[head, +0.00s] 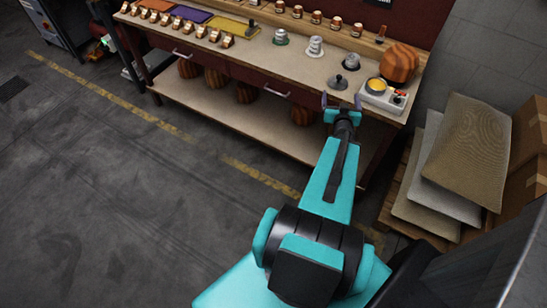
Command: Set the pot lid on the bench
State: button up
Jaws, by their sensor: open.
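A dark grey round lid with a knob on top (338,82) lies on the bench (290,63), near its front edge at the right. My gripper (341,99) is at the bench's front edge, just in front of the lid. Its two fingers are apart, with nothing seen between them. A pot with a yellow top or contents (376,85) sits on a pale box with small controls, right of the lid. No lid covers it.
A dark, grey-topped item (351,62) stands behind the lid. Several spools line the back. Stacked sacks (465,150) lie on a pallet at the right. The bench left of the lid is clear.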

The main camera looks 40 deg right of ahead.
jog(key=w+a+f+n+g+y, duration=0.2)
jog(key=w+a+f+g+y, duration=0.15)
jog(key=a+f, duration=1)
jog(key=w+a+f+n+g+y, duration=0.25)
jog(key=w+a+f+y, duration=0.2)
jog(key=a+f, duration=0.9)
jog(key=s+a+n+g+y, duration=0.1)
jog(key=s+a+g, duration=0.2)
jog(key=s+a, duration=0.3)
jog(key=s+a+f+n+g+y, duration=0.1)
jog(key=s+a, duration=0.5)
jog(key=a, duration=0.9)
jog(key=s+a+n+g+y, duration=0.2)
jog(key=s+a+g, duration=0.3)
jog(key=a, duration=0.6)
jog(key=shift+s+a+f+n+g, duration=0.15)
jog(key=shift+s+f+n+g, duration=0.15)
jog(key=shift+s+n, duration=0.5)
jog(key=f+b, duration=0.5)
jog(key=shift+s, duration=0.2)
